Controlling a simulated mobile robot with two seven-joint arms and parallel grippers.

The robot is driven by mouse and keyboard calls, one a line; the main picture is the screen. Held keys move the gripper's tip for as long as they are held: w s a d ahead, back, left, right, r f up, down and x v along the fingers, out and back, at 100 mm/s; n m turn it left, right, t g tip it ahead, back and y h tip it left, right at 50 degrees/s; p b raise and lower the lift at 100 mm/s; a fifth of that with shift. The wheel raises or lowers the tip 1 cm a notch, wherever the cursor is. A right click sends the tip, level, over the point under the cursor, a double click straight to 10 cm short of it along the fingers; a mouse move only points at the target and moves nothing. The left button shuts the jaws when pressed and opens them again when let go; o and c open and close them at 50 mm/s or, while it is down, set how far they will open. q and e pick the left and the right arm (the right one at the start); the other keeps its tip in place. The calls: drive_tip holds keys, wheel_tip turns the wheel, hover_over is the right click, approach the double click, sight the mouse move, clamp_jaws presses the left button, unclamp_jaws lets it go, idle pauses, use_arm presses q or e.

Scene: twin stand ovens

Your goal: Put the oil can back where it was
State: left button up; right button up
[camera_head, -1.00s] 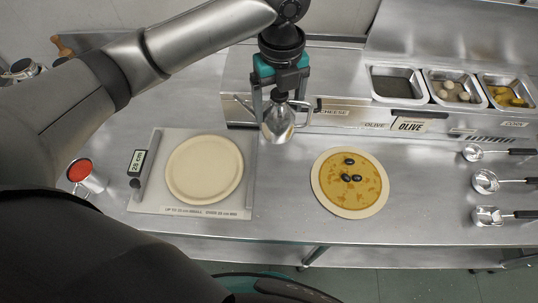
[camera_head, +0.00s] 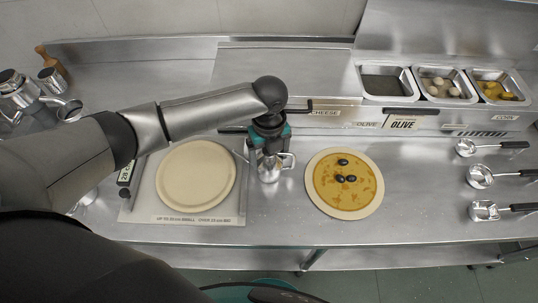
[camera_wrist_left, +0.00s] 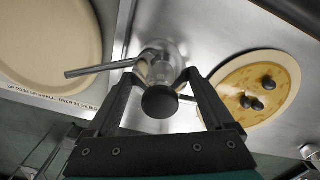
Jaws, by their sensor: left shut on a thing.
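The oil can is a small shiny metal can (camera_head: 269,172) with a thin spout and a side handle. My left gripper (camera_head: 270,158) is shut on it, between the plain dough disc and the topped pizza. In the left wrist view the can (camera_wrist_left: 160,68) with its dark round cap sits between the fingers (camera_wrist_left: 160,85), its spout pointing left. The can looks upright and low over the counter; I cannot tell whether its base touches. My right gripper is not in view.
A plain dough disc (camera_head: 196,175) lies on a board (camera_head: 150,213) to the left. A pizza with olives (camera_head: 345,205) lies to the right. Topping bins (camera_head: 388,84) stand behind, measuring scoops (camera_head: 480,177) at the right. Metal pots (camera_head: 22,90) stand at the far left.

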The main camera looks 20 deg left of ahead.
use_arm(q)
drive_tip(key=shift+f, duration=0.1)
drive_tip(key=o, duration=1.3)
drive_tip(key=shift+f, duration=0.1)
wheel_tip(320, 180, up, 12)
drive_tip(key=shift+r+p, duration=0.2)
drive_tip(key=shift+p, duration=0.4)
